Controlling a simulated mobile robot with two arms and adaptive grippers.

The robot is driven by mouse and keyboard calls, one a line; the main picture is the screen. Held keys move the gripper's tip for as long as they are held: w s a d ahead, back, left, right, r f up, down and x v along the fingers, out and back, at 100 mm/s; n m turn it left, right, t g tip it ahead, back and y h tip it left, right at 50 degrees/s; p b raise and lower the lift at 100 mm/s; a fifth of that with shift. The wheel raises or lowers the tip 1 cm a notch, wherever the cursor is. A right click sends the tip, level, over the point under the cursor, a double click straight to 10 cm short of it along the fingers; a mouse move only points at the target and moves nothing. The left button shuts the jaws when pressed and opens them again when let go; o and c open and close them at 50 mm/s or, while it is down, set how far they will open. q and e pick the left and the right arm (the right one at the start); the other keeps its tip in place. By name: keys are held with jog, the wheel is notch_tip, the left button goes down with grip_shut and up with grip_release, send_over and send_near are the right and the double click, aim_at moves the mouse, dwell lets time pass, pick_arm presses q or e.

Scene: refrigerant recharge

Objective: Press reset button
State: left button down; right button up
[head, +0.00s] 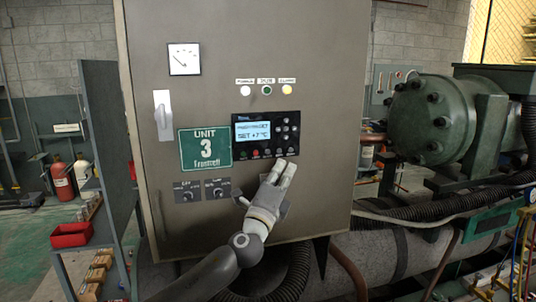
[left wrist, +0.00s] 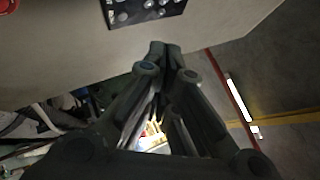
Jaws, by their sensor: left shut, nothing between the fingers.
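The controller panel (head: 266,135) is a black unit with a lit blue display, set in the grey cabinet door. A row of small buttons (head: 267,153) runs along its lower edge, some of them red; their labels are too small to read, so I cannot tell which is reset. My left gripper (head: 284,167) is shut and empty, its fingertips just below the right end of that row. I cannot tell whether it touches the panel. In the left wrist view the shut fingertips (left wrist: 165,48) point at the door below the panel's edge (left wrist: 145,12). My right gripper is not in view.
The cabinet door (head: 220,95) also bears a gauge (head: 184,59), a white handle (head: 162,115), a green Unit 3 sign (head: 205,149) and two knobs (head: 218,191). A green compressor (head: 445,118) and pipes stand at the right. A red bin (head: 71,235) sits at the left.

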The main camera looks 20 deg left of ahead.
aim_at(268, 151)
pick_arm(q)
jog(key=w+a+b, duration=0.1)
jog(key=w, duration=0.1)
jog(key=w+a+b, duration=0.3)
jog(key=w+b, duration=0.1)
jog(key=w, duration=0.1)
jog(key=shift+a, duration=0.15)
dwell(1.3)
jog(key=shift+w+a+b, duration=0.2)
jog(key=shift+w+b, duration=0.1)
jog(key=shift+b, duration=0.15)
